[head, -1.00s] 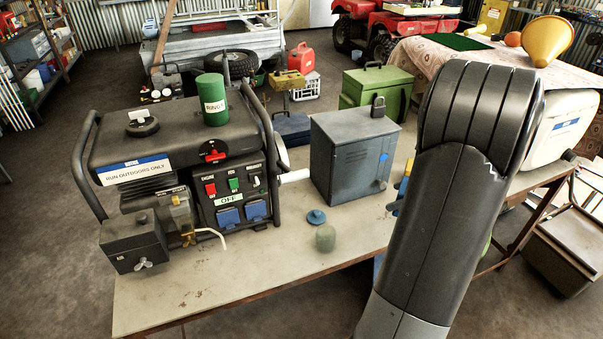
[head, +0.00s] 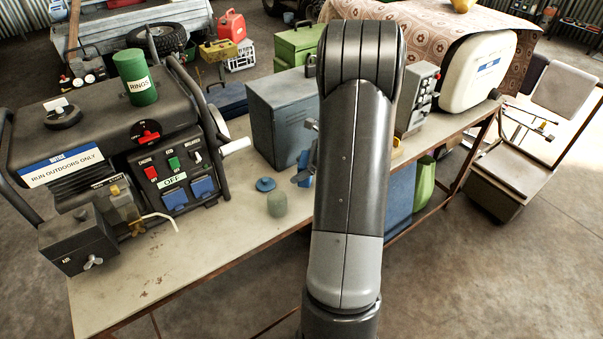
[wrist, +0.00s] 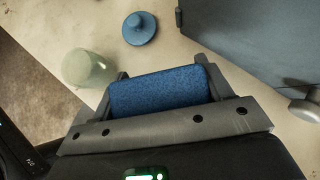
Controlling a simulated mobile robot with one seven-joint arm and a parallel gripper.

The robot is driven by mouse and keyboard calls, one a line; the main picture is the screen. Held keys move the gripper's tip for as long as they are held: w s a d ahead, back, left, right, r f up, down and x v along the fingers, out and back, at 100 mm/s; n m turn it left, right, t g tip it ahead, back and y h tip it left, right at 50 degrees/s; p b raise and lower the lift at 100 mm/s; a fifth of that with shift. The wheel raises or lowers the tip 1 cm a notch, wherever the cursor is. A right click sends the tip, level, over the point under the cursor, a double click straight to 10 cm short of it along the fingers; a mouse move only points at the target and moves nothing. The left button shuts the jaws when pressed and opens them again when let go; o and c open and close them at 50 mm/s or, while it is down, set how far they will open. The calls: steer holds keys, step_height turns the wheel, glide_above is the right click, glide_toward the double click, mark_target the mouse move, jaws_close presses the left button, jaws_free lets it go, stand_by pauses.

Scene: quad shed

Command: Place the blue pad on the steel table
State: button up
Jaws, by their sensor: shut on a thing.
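The blue pad (wrist: 165,91), a rough-textured block, is held between the two fingers of my gripper (wrist: 165,88) in the wrist view. In the head view my arm hides most of the gripper (head: 302,152); a bit of blue (head: 305,167) shows between its fingers, just left of the arm. The long table (head: 215,235) has a pale, brown-stained top; it also fills much of the wrist view (wrist: 190,52). The pad is over this table, in front of the grey-blue cabinet. I cannot tell the gap below the pad.
A blue knobbed disc (head: 265,184) and a greenish cylinder (head: 277,204) stand close by the gripper. The grey-blue cabinet (head: 285,115) is behind. A generator (head: 120,125) fills the table's left. A cream container (head: 478,72) is at the right end, beyond it a low grey-topped unit (head: 505,165).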

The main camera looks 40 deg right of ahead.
steer(key=shift+f, duration=1.35)
steer(key=shift+f, duration=0.1)
steer(key=o, duration=0.9)
steer(key=shift+o, duration=0.2)
